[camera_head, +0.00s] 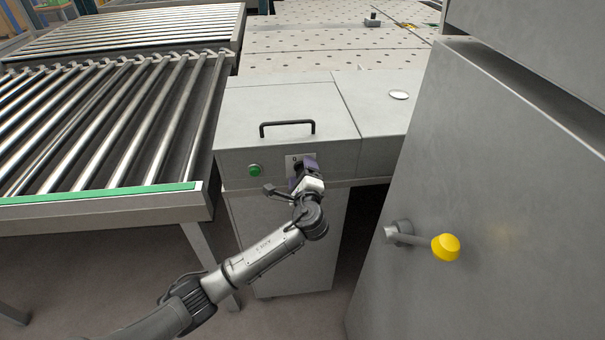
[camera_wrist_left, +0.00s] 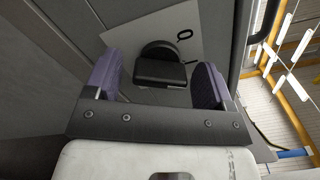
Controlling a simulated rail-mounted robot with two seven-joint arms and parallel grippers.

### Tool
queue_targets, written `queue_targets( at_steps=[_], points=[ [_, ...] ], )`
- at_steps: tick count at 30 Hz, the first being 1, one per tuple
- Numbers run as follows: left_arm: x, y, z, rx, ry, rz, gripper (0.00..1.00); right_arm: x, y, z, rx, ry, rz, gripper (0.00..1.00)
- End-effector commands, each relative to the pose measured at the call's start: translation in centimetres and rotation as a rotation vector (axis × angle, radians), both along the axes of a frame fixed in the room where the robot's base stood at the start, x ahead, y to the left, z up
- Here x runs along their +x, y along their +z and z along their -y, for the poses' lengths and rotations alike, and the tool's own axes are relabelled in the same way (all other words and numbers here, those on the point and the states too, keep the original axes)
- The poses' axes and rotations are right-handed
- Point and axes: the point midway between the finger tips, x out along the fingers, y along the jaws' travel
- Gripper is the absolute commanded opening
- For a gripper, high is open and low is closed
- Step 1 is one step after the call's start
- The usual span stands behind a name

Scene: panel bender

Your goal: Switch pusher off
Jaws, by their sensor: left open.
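The pusher switch is a black knob (camera_wrist_left: 160,68) on a pale plate (camera_wrist_left: 187,45) in the left wrist view. A "0" mark shows on the plate beside the knob. In the head view the plate (camera_head: 292,158) sits on the front of a grey cabinet, and my gripper hides most of the knob. My left gripper (camera_head: 302,170) is at the plate. In the left wrist view its two purple-padded fingers (camera_wrist_left: 158,84) are open, one on each side of the knob. I cannot tell whether they touch it. My right gripper is not in view.
A green button (camera_head: 255,170) is left of the plate, and a black handle (camera_head: 287,129) is on the cabinet top. A roller conveyor (camera_head: 110,125) stands at the left. A grey panel with a yellow-knobbed lever (camera_head: 445,247) stands at the right.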

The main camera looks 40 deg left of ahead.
Motion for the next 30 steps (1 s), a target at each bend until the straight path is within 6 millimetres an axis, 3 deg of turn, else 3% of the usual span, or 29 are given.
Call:
queue_targets(
  at_steps=[2,16,30],
  points=[
    [-0.01,-0.01,0.00,0.000,0.000,0.000,0.72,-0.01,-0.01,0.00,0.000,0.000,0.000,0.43],
    [-0.03,-0.04,0.03,0.001,0.000,-0.001,0.27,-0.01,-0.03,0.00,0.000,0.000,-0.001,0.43],
    [-0.03,-0.22,0.08,-0.114,0.001,0.115,0.27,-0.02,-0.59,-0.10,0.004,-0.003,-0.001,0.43]
  ],
)
